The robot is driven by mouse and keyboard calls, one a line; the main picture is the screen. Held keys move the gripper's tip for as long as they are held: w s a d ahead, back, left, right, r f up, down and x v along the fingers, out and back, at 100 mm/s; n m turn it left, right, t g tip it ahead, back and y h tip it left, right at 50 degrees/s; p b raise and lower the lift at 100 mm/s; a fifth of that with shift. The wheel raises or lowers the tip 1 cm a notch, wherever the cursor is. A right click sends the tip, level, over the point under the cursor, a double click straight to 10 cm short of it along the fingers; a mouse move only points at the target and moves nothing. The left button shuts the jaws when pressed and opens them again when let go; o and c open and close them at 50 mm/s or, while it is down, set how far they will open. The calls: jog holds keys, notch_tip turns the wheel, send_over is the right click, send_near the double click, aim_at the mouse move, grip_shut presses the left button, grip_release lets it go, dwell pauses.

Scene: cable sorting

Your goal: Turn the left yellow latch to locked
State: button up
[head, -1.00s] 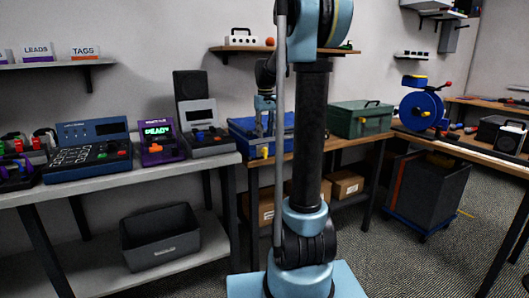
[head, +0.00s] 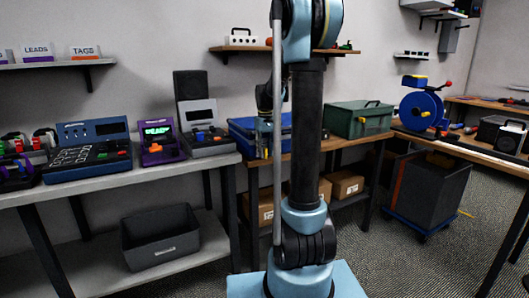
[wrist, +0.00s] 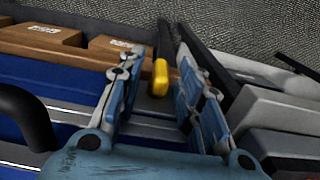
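The blue case (head: 242,130) stands on the wooden table, partly hidden behind my arm. In the wrist view its blue lid (wrist: 60,85) fills the left side. One yellow latch (wrist: 160,78) shows on the case's front edge, pointing away from my gripper base. My gripper (wrist: 160,52) is open, with its two fingers on either side of the latch. I see a gap on both sides, and no clear contact. In the head view my gripper (head: 264,142) is at the front left of the case. The other latch is hidden.
A dark case handle (wrist: 22,115) rises at the left of the wrist view. Grey equipment (wrist: 275,110) lies close to the right finger. Cardboard boxes (wrist: 40,38) sit below the table. A green case (head: 357,120) stands right of the blue case.

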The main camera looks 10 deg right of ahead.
grip_shut()
jog(key=shift+d+g+y, duration=0.1)
jog(key=shift+g+y, duration=0.2)
jog(key=shift+y, duration=0.5)
jog(key=shift+o, duration=0.5)
grip_release()
notch_tip(320, 180, up, 12)
jog(key=d, duration=0.1)
jog(key=shift+w+d, duration=0.25)
jog(key=shift+w, duration=0.1)
